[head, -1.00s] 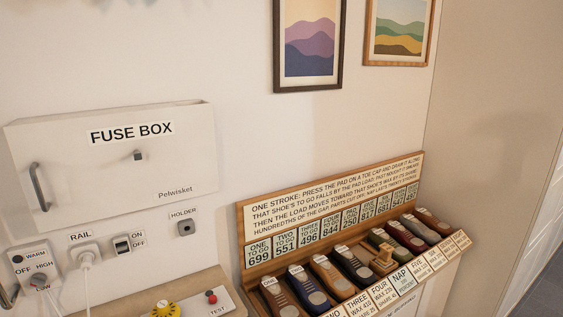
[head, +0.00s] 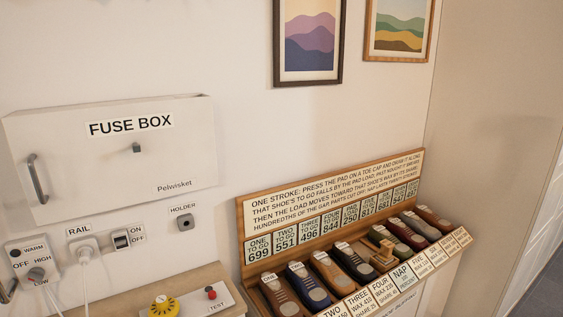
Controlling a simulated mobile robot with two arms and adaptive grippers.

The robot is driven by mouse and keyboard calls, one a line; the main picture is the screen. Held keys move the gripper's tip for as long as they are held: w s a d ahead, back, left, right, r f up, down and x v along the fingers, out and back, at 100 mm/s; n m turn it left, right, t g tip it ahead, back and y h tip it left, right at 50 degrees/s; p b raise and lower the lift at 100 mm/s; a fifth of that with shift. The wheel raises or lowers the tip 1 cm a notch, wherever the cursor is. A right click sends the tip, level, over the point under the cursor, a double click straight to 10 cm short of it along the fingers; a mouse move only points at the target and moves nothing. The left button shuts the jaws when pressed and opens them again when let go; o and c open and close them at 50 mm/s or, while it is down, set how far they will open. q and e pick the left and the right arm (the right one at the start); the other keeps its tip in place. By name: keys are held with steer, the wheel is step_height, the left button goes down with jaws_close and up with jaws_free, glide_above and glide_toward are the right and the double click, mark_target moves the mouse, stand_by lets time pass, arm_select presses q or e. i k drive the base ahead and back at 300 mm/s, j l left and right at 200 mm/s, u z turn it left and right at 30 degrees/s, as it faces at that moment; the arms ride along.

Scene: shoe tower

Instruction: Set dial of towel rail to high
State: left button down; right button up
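The control with the dial is a small white box (head: 27,256) at the lower left of the head view. It carries the words WARM, OFF, HIGH and LOW. Its grey knob (head: 37,273) sits between these words, just above LOW. The knob is too small to tell which word it points at. A dark lamp dot is beside WARM. A curved grey metal piece (head: 8,291) shows at the left edge, mostly cut off; I cannot tell what it belongs to. Neither of my grippers is in view.
A socket labelled RAIL (head: 85,249) holds a white plug with a cord. An ON/OFF switch (head: 121,239) and a HOLDER fitting (head: 185,223) are to its right, under the fuse box (head: 110,155).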

mark_target(36, 273)
steer(key=u, duration=1.75)
